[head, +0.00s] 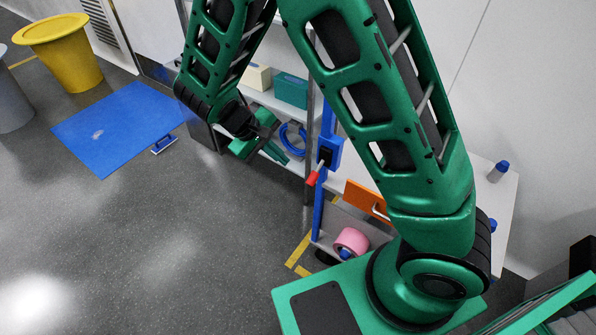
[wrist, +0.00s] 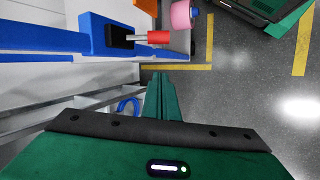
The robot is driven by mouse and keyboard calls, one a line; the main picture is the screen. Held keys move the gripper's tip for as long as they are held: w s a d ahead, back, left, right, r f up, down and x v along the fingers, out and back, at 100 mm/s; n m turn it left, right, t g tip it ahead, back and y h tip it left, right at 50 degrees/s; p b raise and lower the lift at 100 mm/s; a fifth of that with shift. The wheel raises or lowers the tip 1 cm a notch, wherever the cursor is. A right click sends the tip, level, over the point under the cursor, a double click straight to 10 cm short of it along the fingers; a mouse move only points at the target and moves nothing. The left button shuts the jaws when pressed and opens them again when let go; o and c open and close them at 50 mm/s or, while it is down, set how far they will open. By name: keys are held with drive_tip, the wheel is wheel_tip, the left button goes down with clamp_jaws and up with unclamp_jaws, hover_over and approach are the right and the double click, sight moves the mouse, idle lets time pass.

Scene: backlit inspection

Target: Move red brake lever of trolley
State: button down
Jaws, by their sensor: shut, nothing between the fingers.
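The red brake lever (head: 313,178) sticks out from a black mount on the blue upright of the trolley (head: 319,211) in the head view. In the wrist view the red lever (wrist: 157,37) lies near the top, on a grey rod from the black block. My gripper (head: 283,158) is shut and empty, to the left of the lever in the head view and apart from it. In the wrist view my gripper's fingers (wrist: 161,75) are together, below the lever, with a gap between. Part of the trolley is hidden behind my arm.
The trolley carries a pink roll (head: 351,241) and an orange board (head: 366,197). A shelf with a teal box (head: 291,90) and a blue coil (head: 293,138) stands behind my gripper. A blue mat (head: 115,125) and yellow bin (head: 65,52) are at left. Open floor lies front left.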

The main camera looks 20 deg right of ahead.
sight(316, 172)
drive_tip(key=d+f+n, duration=0.2)
drive_tip(key=d+f, duration=0.3)
drive_tip(key=f, duration=0.4)
drive_tip(key=shift+s+d+r+h, duration=0.15)
drive_tip(key=shift+s+d+r, duration=0.05)
drive_tip(key=shift+s+r, duration=0.45)
drive_tip(key=shift+s+d+r+h, duration=0.15)
drive_tip(key=shift+s+d+r, duration=0.05)
drive_tip(key=shift+s+r, duration=0.4)
drive_tip(key=shift+r, duration=0.1)
